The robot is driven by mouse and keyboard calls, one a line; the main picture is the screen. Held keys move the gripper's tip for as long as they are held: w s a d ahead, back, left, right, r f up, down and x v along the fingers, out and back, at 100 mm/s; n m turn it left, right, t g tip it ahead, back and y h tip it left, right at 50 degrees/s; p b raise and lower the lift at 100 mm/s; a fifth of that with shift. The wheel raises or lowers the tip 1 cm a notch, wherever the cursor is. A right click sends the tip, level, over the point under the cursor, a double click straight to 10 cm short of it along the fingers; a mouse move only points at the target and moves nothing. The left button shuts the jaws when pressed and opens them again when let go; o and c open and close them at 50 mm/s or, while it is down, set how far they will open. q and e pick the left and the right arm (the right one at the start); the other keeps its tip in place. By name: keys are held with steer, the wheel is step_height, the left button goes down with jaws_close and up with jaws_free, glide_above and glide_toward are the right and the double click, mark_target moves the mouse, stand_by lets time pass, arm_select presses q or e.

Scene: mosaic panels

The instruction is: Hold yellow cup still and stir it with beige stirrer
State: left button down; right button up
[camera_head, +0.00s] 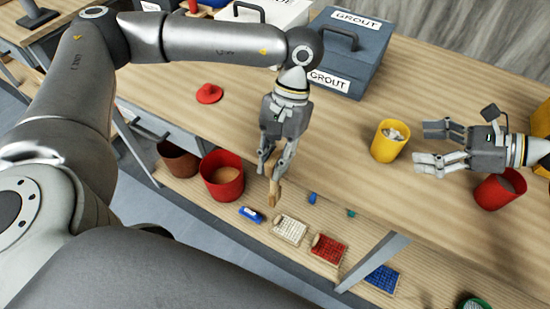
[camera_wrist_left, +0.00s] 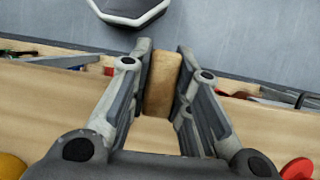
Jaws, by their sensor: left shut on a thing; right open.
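The yellow cup (camera_head: 389,141) stands upright on the wooden table, right of centre in the head view, with pale lumpy content inside. My left gripper (camera_head: 272,172) points down near the table's front edge, left of the cup, and is shut on the beige stirrer (camera_head: 274,190). The stirrer also shows between the fingers in the left wrist view (camera_wrist_left: 161,85). My right gripper (camera_head: 428,146) comes in from the right, open, with its fingers pointing at the cup. It appears close to the cup, with a small gap showing.
A red cup (camera_head: 497,190) stands under my right wrist. Grey (camera_head: 347,52) and white grout boxes stand at the back. A red lid (camera_head: 209,93) lies on the table. A lower shelf holds a red bucket (camera_head: 222,177) and mosaic panels (camera_head: 290,229). Table between stirrer and yellow cup is clear.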

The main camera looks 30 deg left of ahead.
mark_target(402, 145)
arm_select(q)
steer(key=shift+r+p, duration=0.35)
steer(key=shift+r, duration=0.1)
arm_select(e)
steer(key=x, duration=0.3)
steer(key=shift+r, duration=0.15)
arm_select(q)
steer(key=shift+f+b, duration=0.9)
arm_select(e)
steer(key=shift+a+f, duration=0.9)
steer(key=shift+a, duration=0.1)
arm_select(q)
steer(key=shift+w+f+b, duration=0.1)
steer(key=shift+f+b, duration=0.45)
arm_select(e)
steer(key=shift+x, duration=1)
steer(key=shift+r, duration=0.15)
steer(key=c, duration=0.8)
steer(key=o, duration=0.9)
steer(key=shift+o, duration=0.2)
steer(key=c, duration=0.9)
steer(key=shift+c, duration=0.2)
